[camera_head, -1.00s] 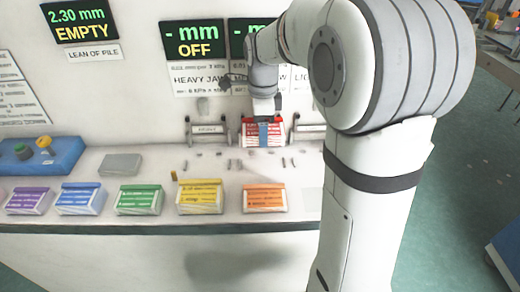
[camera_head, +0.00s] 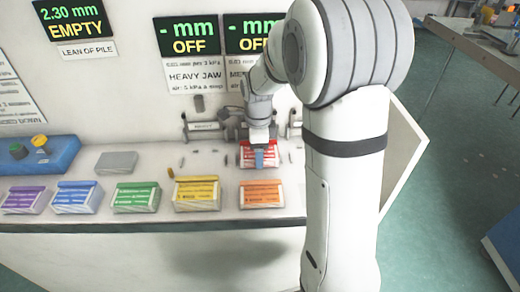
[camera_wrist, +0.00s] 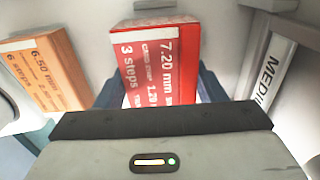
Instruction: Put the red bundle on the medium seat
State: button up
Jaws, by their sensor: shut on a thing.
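The red bundle (camera_head: 246,158), a box with white print, is between the fingers of my gripper (camera_head: 258,159), over the bench in front of the row of seats. In the wrist view the red bundle (camera_wrist: 160,62) reads 7.20 mm and 3 steps, with blue fingers on both sides. I cannot tell whether it touches the bench. The medium seat's label plate (camera_wrist: 272,70) stands to the right of the bundle in the wrist view. In the head view my arm hides most of that seat.
An orange bundle (camera_head: 262,195) lies near the front edge, right of yellow (camera_head: 196,194), green (camera_head: 136,198), blue (camera_head: 76,198) and purple (camera_head: 26,200) bundles. The heavy seat (camera_head: 203,127) is to the left. A grey block (camera_head: 116,161) and blue box (camera_head: 38,156) stand farther left.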

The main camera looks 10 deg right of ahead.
jog(key=shift+f, duration=0.1)
jog(key=o, duration=1.1)
jog(key=shift+o, duration=0.2)
notch_tip(320, 180, up, 11)
jog(key=s+f+n+t, duration=0.1)
jog(key=s+n+t, duration=0.1)
jog(key=s+n, duration=1.8)
jog(key=shift+s+d+f+t, duration=0.25)
jog(key=shift+s+f+t, duration=0.05)
jog(key=shift+s+f, duration=0.1)
